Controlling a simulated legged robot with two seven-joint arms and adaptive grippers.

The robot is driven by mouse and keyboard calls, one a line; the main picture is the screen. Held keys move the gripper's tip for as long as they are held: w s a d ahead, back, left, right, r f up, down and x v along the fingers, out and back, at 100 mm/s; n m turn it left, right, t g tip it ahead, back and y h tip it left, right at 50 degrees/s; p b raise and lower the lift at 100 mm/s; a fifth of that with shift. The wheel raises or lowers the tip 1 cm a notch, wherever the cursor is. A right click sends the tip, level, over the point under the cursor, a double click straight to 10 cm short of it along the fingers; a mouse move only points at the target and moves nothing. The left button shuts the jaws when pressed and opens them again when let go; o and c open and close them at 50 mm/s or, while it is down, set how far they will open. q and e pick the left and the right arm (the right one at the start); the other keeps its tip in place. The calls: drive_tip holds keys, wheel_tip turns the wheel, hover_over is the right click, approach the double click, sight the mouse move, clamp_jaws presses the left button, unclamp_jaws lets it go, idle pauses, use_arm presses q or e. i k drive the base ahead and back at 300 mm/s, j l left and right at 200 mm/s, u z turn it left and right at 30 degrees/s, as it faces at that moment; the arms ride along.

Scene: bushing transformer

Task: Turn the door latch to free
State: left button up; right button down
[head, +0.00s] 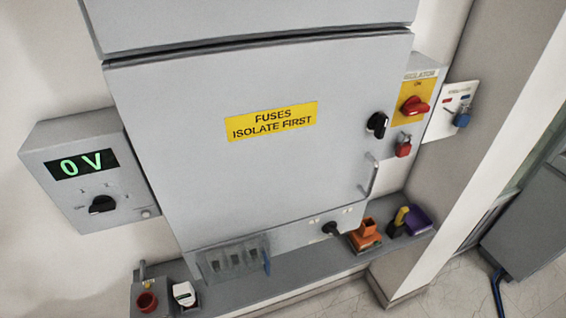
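The black door latch (378,124) is a knob near the right edge of a closed grey cabinet door (220,170). Its exact angle is hard to read at this size. A pale bar handle (371,177) is on the door below the latch. The door bears a yellow sign (272,122) reading "FUSES ISOLATE FIRST". Neither of my grippers shows in the head view, and nothing is touching the latch.
Right of the door is a red isolator knob (413,106) with a red padlock (403,147) below. A meter box (88,170) at left reads "0 V".

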sight(380, 124)
drive_tip(key=l+u, duration=0.35)
drive_tip(key=l, duration=1)
